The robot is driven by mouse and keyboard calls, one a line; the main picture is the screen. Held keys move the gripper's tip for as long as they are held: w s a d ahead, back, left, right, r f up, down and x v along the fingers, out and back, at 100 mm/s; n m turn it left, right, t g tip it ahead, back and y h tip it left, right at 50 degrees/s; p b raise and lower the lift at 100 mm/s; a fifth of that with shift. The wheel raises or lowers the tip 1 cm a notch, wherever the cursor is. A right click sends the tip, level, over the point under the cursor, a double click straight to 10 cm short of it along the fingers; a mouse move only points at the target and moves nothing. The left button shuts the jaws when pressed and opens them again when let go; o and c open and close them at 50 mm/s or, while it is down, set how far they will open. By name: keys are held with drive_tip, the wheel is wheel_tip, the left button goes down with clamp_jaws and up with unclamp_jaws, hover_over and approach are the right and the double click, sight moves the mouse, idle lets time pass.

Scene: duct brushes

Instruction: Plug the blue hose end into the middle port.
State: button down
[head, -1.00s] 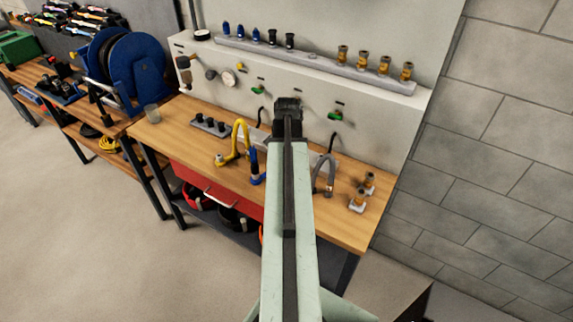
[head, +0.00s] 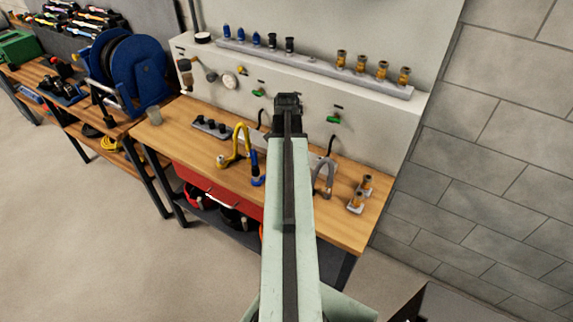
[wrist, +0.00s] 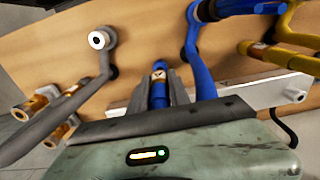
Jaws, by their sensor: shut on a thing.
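In the wrist view my gripper (wrist: 160,78) is shut on the blue hose end (wrist: 158,90), which has a pale marked band and points away between the dark fingers. The blue hose (wrist: 201,70) rises to the right of it in the wrist view; in the head view part of the blue hose (head: 258,181) shows left of my arm, above the bench front. A pale port bar (wrist: 265,97) lies behind the gripper in the wrist view, with a round hole at its right end. The middle port cannot be made out. In the head view my arm hides the gripper.
A yellow hose (head: 237,150) stands left of the blue one, and a grey hose (head: 325,175) right of my arm. Brass fittings (head: 361,190) stand at the bench's right end. A dark block with black fittings (head: 209,127) is farther left. The bench front (head: 180,145) has bare wood.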

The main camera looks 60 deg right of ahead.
drive_tip(key=shift+r+p, duration=1.15)
drive_tip(key=shift+r, duration=0.15)
drive_tip(key=shift+f, duration=0.15)
drive_tip(key=shift+w, duration=0.1)
